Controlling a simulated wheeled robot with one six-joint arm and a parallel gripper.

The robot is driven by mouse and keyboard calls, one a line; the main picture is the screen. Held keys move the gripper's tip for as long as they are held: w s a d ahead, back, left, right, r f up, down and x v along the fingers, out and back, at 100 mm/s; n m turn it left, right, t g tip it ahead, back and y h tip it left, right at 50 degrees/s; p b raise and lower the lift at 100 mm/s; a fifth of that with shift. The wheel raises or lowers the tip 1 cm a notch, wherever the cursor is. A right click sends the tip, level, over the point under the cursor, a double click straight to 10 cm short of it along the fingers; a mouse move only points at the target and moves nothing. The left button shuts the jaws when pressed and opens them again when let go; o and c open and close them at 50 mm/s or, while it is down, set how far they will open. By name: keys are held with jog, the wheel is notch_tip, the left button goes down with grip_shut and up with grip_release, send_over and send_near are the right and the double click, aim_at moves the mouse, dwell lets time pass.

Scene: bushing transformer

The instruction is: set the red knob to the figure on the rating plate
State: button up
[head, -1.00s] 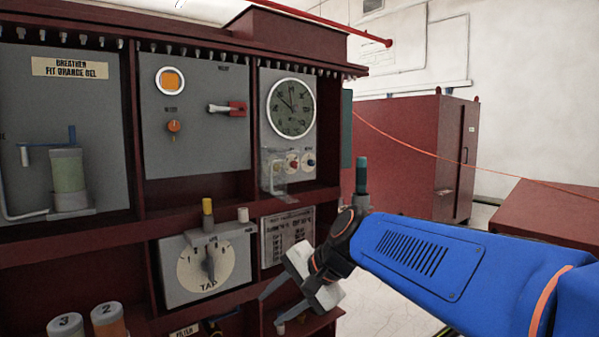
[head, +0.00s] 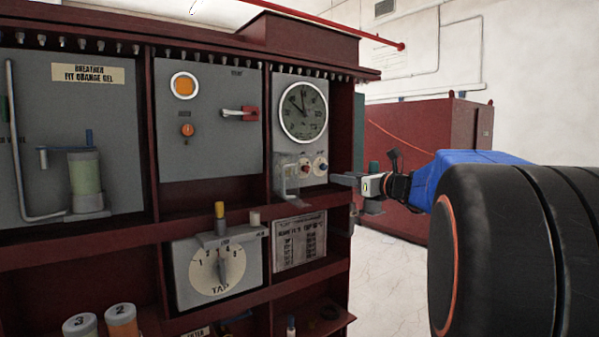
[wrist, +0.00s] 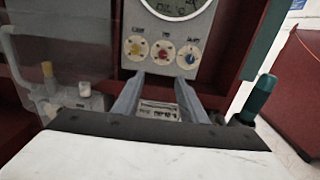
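The red knob (head: 304,168) is the middle one of three small knobs under the round gauge. In the wrist view the red knob (wrist: 162,54) sits between a yellow-centred knob (wrist: 136,48) and a blue one (wrist: 187,55), on pale dials. A printed plate (head: 299,240) hangs below; its figures are too blurred to read. A plate (wrist: 160,108) also shows between my fingers in the wrist view. My gripper (head: 345,180) is right of the knobs in the head view. In the wrist view it (wrist: 163,80) is open and empty, its fingers below the knobs.
A clear panel (head: 287,178) stands at the left of the knobs, also visible in the wrist view (wrist: 65,45). The tap dial (head: 217,268) is lower left. A teal-topped post (wrist: 258,98) stands close at right in the wrist view. Red shelf edges frame the panels.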

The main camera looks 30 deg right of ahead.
send_near(308, 169)
jog(key=w, duration=0.5)
jog(key=w+a, duration=0.1)
jog(key=w, duration=0.2)
jog(key=shift+f, duration=0.1)
jog(key=shift+s, duration=0.1)
jog(key=shift+c, duration=0.4)
grip_shut()
